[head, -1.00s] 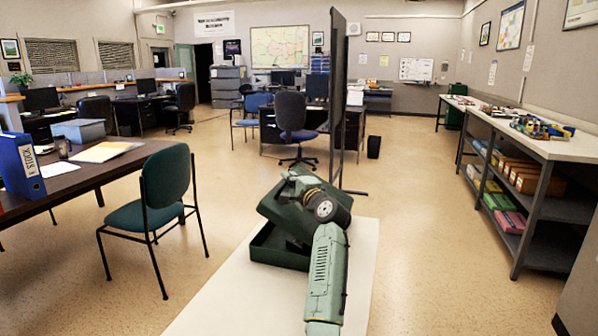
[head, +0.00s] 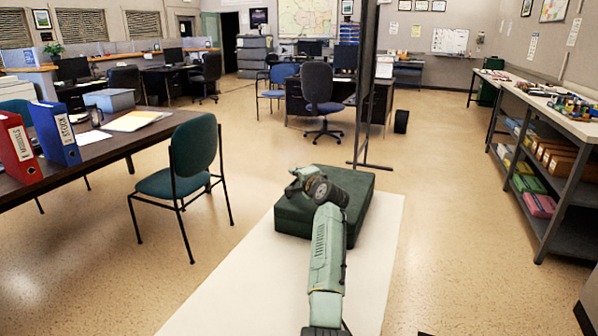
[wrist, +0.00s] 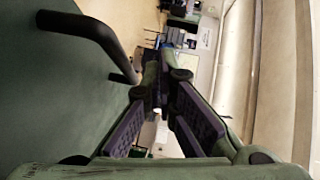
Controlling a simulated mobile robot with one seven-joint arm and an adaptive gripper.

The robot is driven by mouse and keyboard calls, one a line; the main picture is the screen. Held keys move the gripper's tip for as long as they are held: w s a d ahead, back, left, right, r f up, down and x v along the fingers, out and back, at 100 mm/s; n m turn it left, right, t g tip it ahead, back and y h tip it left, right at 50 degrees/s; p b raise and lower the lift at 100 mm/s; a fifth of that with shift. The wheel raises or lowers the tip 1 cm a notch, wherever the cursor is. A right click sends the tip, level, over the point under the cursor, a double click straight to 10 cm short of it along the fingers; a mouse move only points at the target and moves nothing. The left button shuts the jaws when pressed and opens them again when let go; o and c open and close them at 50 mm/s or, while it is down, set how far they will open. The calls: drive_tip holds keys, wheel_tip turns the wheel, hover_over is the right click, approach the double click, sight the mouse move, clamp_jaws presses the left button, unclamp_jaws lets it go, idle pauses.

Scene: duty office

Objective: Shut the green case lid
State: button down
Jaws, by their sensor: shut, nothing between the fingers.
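The green case (head: 355,205) sits on the white table top (head: 240,285). Its lid (head: 358,182) lies down flat over the base, and no gap shows on the visible sides. My gripper (head: 293,186) is at the lid's left part, shut and empty; my arm hides the middle of the case. In the wrist view the green case surface (wrist: 50,110) with a dark handle (wrist: 95,38) fills the left, beside my gripper (wrist: 163,68). I cannot tell whether the fingers touch the lid.
A green chair (head: 192,150) and a dark desk (head: 110,150) with binders stand to the left. A shelf unit (head: 545,140) runs along the right. Floor is clear between table and shelves.

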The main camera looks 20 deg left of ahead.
drive_tip(key=shift+r, duration=0.1)
drive_tip(key=shift+r+p, duration=0.3)
drive_tip(key=s+d+r, duration=0.2)
drive_tip(key=s+r, duration=0.5)
drive_tip(key=r, duration=0.3)
drive_tip(key=shift+s, duration=0.15)
